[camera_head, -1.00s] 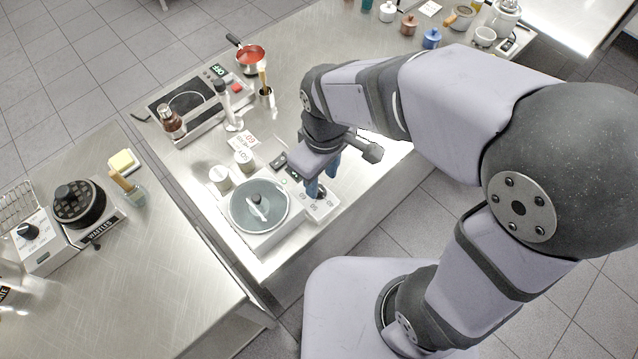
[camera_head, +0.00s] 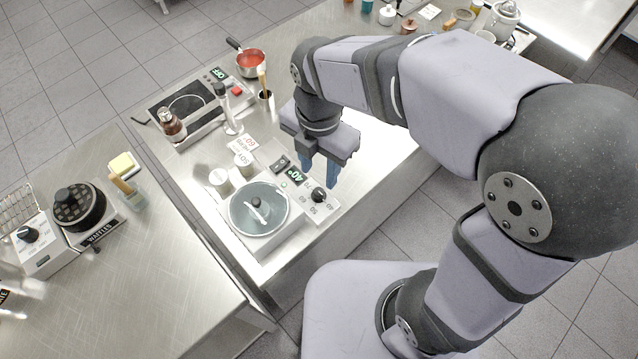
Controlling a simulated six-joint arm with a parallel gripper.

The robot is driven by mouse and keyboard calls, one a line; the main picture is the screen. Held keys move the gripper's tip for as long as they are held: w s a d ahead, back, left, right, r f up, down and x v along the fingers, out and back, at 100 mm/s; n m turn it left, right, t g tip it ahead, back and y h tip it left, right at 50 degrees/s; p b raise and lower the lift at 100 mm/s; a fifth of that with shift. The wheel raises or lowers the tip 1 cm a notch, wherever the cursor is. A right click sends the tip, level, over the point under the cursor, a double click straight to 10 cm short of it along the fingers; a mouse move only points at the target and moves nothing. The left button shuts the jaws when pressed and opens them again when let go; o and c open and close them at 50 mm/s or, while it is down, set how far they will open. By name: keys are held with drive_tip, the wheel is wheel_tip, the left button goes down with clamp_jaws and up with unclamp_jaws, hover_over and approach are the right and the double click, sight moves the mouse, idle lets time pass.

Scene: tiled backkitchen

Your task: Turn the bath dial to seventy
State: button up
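The bath (camera_head: 268,240) is a white box with a round, glass-lidded basin (camera_head: 258,205) on the worktop. Its dark dial (camera_head: 319,194) sits on a white panel at the basin's right, with small numbers around it. The dial's pointer is too small to read surely. A green display (camera_head: 295,174) beside it appears to read 40°. My gripper (camera_head: 319,172) is above and just behind the dial, its blue fingers apart with nothing between them. The dial is in plain view and looks clear of the fingers.
White canisters (camera_head: 243,160) and a small card stand behind the bath. An induction hob (camera_head: 185,105) with bottles beside it is farther back, near a red-filled saucepan (camera_head: 250,60). A waffle maker (camera_head: 80,208) is on the left counter. Bare steel lies right of the dial.

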sight(319, 191)
drive_tip(key=shift+f+p, duration=0.45)
drive_tip(key=shift+f, duration=3.2)
clamp_jaws()
